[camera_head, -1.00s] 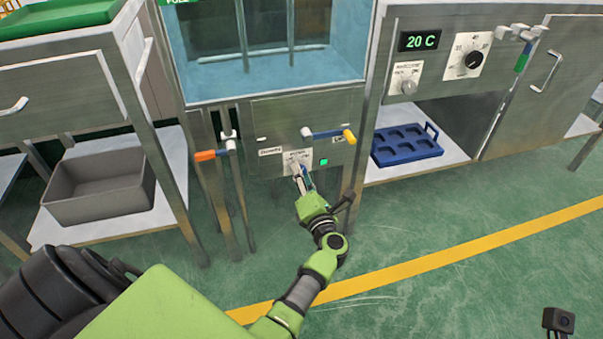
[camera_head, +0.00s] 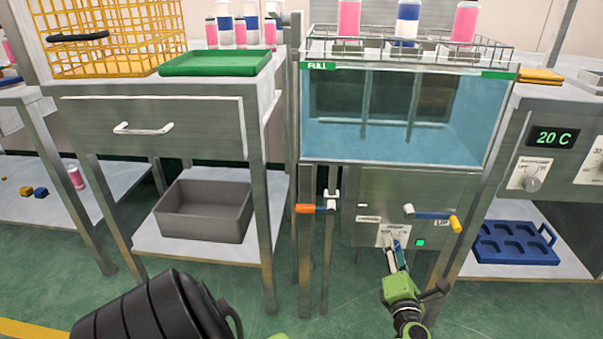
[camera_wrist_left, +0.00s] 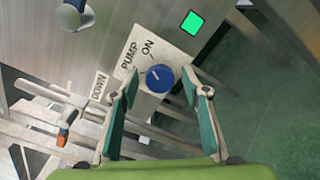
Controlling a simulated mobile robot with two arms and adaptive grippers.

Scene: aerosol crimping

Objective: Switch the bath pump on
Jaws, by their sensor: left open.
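The pump switch is a round blue knob (camera_wrist_left: 159,78) on a pale plate (camera_wrist_left: 180,43) marked PUMP and ON, in the left wrist view. A square green lamp (camera_wrist_left: 192,22) is lit beside the plate; it also shows in the head view (camera_head: 420,242). My left gripper (camera_wrist_left: 160,88) is open, its two fingers on either side of the knob near their tips. I cannot tell whether they touch it. In the head view my left gripper (camera_head: 393,258) is in front of the plate (camera_head: 385,238) and hides the knob. The water bath (camera_head: 400,115) stands above this panel. My right gripper is out of view.
A lever with a yellow end (camera_head: 455,224) is just above the lamp, and an orange-ended lever (camera_head: 306,208) is to the left. A grey bin (camera_head: 205,212) and a blue tray (camera_head: 515,245) lie on low shelves at either side. Bottles stand above the bath.

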